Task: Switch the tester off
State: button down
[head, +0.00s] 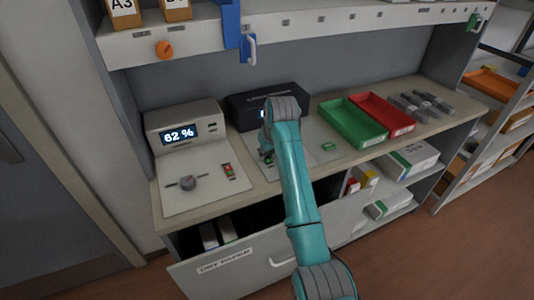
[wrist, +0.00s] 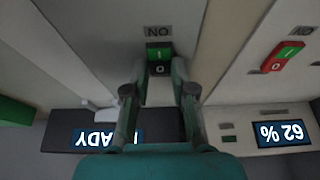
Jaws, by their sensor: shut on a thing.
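A grey device (head: 182,128) at the left of the bench has a lit display reading 62 %. On its pale plate, a red switch (wrist: 282,56) shows in the wrist view. A black device (head: 245,106) stands right of it; its display, partly hidden by my gripper in the wrist view, ends in "ADY". On the plate before it is a switch (wrist: 159,53) with a green part, marked I and 0, beside an ON label. My gripper (wrist: 161,72) is shut with its fingertips either side of this switch. In the head view my arm hides this switch.
A green tray (head: 352,122) and a red tray (head: 385,113) lie right of my arm, with dark cartridges (head: 420,104) beyond. A drawer (head: 275,262) stands open below the bench. An overhead shelf (head: 290,32) runs along the back.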

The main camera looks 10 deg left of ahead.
aim_at(267, 159)
jog(key=shift+w, duration=0.1)
jog(key=shift+w+a+g+h, duration=0.1)
jog(key=shift+g+h, duration=0.25)
jog(key=shift+g, duration=0.2)
jog(key=shift+w+a+g+h, duration=0.1)
jog(key=shift+g+h, duration=0.25)
jog(key=shift+g, duration=0.2)
jog(key=c, duration=1)
grip_release()
jog(key=shift+o, duration=0.2)
jog(key=shift+s+d+r, duration=0.1)
jog(key=shift+s+r, duration=0.05)
jog(key=shift+r, duration=1.05)
jog(key=shift+s+d+r, duration=0.1)
jog(key=shift+r, duration=1.15)
jog(key=shift+s+d+r, duration=0.1)
jog(key=shift+s+r, duration=0.05)
jog(key=shift+r, duration=1.05)
